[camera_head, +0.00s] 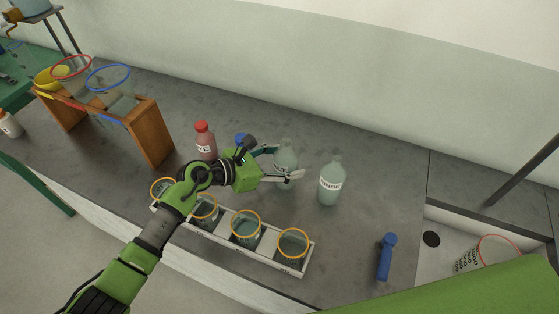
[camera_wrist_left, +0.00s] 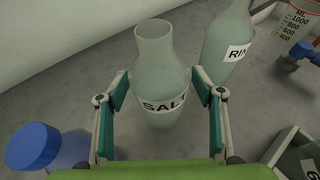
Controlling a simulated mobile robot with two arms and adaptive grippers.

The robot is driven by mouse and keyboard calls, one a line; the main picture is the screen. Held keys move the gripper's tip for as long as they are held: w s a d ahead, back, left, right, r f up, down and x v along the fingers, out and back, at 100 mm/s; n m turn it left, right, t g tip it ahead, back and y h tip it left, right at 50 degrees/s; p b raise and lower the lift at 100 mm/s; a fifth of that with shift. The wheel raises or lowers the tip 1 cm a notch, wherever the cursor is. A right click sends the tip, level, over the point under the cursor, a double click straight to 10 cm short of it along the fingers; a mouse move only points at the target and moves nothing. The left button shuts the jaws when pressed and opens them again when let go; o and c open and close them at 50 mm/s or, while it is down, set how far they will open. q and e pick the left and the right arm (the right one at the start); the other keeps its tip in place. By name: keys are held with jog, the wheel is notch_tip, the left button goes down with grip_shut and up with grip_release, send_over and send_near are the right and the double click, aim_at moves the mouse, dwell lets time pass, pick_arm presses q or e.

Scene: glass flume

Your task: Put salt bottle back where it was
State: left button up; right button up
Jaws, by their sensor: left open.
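The salt bottle (camera_head: 286,160) is a pale clear bottle with a white label, upright on the grey counter between the dye bottle and the rinse bottle. It also shows in the left wrist view (camera_wrist_left: 160,75), where the label reads SALT. My left gripper (camera_head: 284,162) is open, with one finger on each side of the salt bottle. In the left wrist view the fingers (camera_wrist_left: 163,93) flank its body; I cannot tell if either touches it. In the head view the gripper hides part of the bottle. My right gripper is not in view.
The rinse bottle (camera_head: 331,182) stands close to the right, the red-capped dye bottle (camera_head: 205,142) to the left. A blue-capped bottle (camera_wrist_left: 38,148) is beside the left finger. A white tray (camera_head: 268,257) of orange-rimmed beakers lies in front. A blue-handled object (camera_head: 386,257) lies near the sink.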

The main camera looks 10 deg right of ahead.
pick_arm(q)
jog(key=shift+r, duration=0.2)
jog(key=b+v, duration=0.2)
jog(key=v, duration=1)
